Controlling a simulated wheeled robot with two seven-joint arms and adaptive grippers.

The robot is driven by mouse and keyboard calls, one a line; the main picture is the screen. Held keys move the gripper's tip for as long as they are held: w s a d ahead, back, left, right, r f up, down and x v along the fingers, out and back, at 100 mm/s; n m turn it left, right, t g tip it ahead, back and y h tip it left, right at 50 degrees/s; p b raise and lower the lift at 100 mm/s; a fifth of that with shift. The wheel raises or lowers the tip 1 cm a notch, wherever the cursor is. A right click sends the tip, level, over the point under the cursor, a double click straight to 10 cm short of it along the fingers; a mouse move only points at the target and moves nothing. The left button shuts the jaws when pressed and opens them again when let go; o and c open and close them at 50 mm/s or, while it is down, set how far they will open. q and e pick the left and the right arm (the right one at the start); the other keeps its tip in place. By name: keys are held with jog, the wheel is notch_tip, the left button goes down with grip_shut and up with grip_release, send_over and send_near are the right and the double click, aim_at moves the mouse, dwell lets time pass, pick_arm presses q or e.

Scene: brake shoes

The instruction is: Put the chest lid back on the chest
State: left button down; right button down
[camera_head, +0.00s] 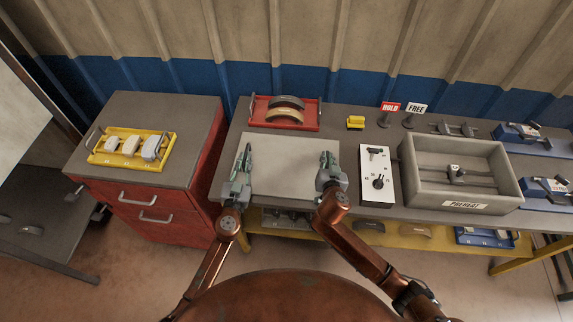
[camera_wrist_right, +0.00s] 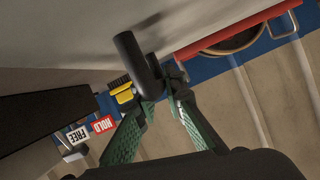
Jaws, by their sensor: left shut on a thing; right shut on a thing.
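The chest lid (camera_head: 285,155) is a flat light-grey panel over the left part of the workbench, left of the chest. My left gripper (camera_head: 243,170) is shut at the lid's left side, and the grip itself is small in this view. My right gripper (camera_head: 328,170) is shut on a handle at the lid's right side; the right wrist view shows its fingers (camera_wrist_right: 160,92) on a dark round handle bar (camera_wrist_right: 136,65). The chest (camera_head: 430,199) is a grey open box marked PREHEAT, with rails and a small clamp inside. Its top is uncovered.
A white control panel (camera_head: 378,190) with a knob and lever stands between lid and chest. A red tray (camera_head: 262,115) with brake shoes, a yellow block (camera_head: 355,123) and HOLD (camera_head: 390,107) and FREE (camera_head: 416,108) signs stand behind. Blue fixtures (camera_head: 525,135) lie right of the chest.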

pick_arm(q)
jog(key=shift+r, duration=0.1)
pick_arm(e)
jog(key=shift+r, duration=0.1)
dwell(0.7)
